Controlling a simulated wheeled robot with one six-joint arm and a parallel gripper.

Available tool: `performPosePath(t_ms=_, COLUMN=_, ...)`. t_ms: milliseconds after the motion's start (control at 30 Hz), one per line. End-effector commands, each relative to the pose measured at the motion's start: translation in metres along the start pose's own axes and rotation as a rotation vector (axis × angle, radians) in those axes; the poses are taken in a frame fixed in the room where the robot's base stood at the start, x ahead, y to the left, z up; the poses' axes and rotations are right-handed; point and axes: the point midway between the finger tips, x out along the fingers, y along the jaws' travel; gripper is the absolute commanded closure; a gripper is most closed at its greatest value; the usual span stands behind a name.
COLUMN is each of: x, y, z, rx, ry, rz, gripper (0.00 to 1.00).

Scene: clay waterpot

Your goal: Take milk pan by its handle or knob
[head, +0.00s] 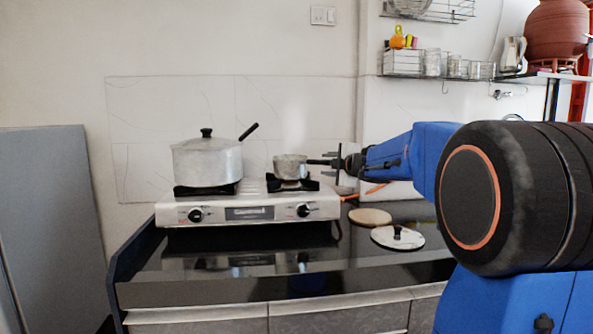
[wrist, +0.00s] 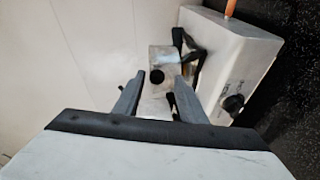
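The milk pan (head: 290,168) is a small grey metal pan on the stove's right burner. Its dark handle (head: 318,162) points right, toward my gripper (head: 338,164). In the wrist view the handle's round dark end (wrist: 157,76) shows nearly end-on, in line with the gap between the two fingers. My gripper is open, with its fingers (wrist: 160,80) apart to the left and right of the handle end in that view. I cannot tell whether the handle end lies between the fingertips or just beyond them. Part of the pan's grey body (wrist: 160,52) shows behind it.
The two-burner stove (head: 248,208) stands on a black counter (head: 280,284). A large lidded pot (head: 207,160) with a raised dark handle is on the left burner. A round wooden board (head: 370,217) and a pale lid (head: 397,239) lie right of the stove. The wall is behind.

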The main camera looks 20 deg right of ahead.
Motion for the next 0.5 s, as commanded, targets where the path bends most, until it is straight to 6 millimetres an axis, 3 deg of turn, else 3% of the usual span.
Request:
performPosePath(t_ms=300, x=0.039, y=0.005, z=0.001, rx=0.001, ry=0.001, rz=-0.001, gripper=0.62)
performPosePath(t_ms=500, x=0.046, y=0.006, z=0.002, rx=-0.001, ry=0.000, rz=0.000, gripper=0.62)
